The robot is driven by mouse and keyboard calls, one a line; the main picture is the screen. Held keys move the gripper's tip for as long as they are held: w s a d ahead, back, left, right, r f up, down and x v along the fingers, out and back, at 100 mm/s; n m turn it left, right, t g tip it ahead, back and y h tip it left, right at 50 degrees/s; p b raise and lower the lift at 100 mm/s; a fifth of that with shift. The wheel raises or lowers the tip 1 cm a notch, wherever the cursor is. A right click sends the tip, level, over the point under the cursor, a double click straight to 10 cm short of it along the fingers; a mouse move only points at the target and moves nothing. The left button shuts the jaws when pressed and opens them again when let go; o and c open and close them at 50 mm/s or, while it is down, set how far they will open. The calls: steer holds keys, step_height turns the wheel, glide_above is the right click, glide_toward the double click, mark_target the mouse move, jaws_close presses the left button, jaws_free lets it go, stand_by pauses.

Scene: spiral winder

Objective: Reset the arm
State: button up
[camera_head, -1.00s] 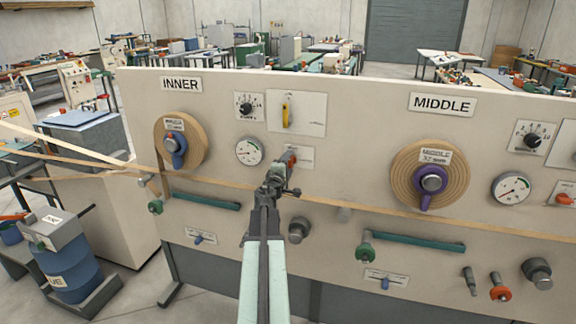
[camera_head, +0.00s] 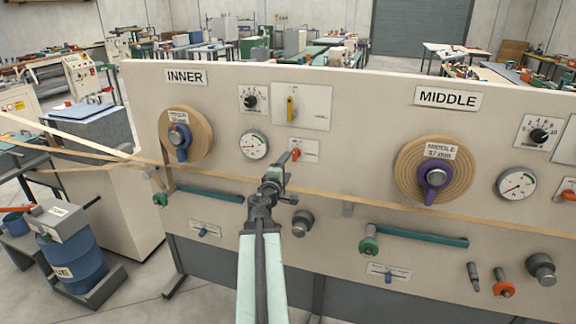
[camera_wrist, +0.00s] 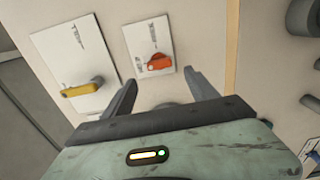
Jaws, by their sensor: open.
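My gripper (camera_head: 274,182) is in front of the cream panel, below a small plate with a red-orange switch (camera_head: 296,154). In the wrist view my gripper (camera_wrist: 163,95) has its two dark fingers spread apart with nothing between them. The red-orange switch (camera_wrist: 158,62) shows just beyond the fingertips, apart from them. My arm reaches up from the bottom of the head view. The tan strip runs behind the gripper, and part of it is hidden there.
The cream panel (camera_head: 335,85) carries an INNER roll (camera_head: 200,135), a MIDDLE roll (camera_head: 405,175), a yellow lever (camera_head: 291,108), a gauge (camera_head: 253,146) and green handles (camera_head: 205,194). A tan strip (camera_head: 350,200) crosses it. A blue drum (camera_head: 75,258) stands at left.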

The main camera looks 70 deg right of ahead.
steer(key=shift+w, duration=0.1)
steer(key=w+a+f+n+t+y, duration=0.1)
steer(key=w+a+t, duration=0.2)
steer(key=w+a, duration=0.7)
steer(key=w+a+n+t+y+p, duration=0.1)
steer(key=w+a+t+y, duration=0.1)
steer(key=w+a, duration=0.75)
steer(key=w+a+f+n+t+y, duration=0.1)
steer(key=w+a+t, duration=0.2)
steer(key=w+a, duration=0.75)
steer(key=w+a+f+m+g+y, duration=0.1)
steer(key=w+a+f+y, duration=0.3)
steer(key=a, duration=0.6)
steer(key=w+a+f+m+g+y+p, duration=0.1)
steer(key=a+f, duration=0.4)
steer(key=a, duration=0.4)
steer(key=w+a+f+g+y, duration=0.1)
steer(key=w+a+f+y, duration=0.3)
steer(key=a, duration=0.6)
steer(key=s+a+f+m+g+y, duration=0.1)
steer(key=s+a+f+g+y, duration=0.4)
steer(key=s+a, duration=0.7)
steer(key=shift+s+a+f+m+g, duration=0.4)
steer(key=shift+a+f+g, duration=0.15)
steer(key=shift+f, duration=0.3)
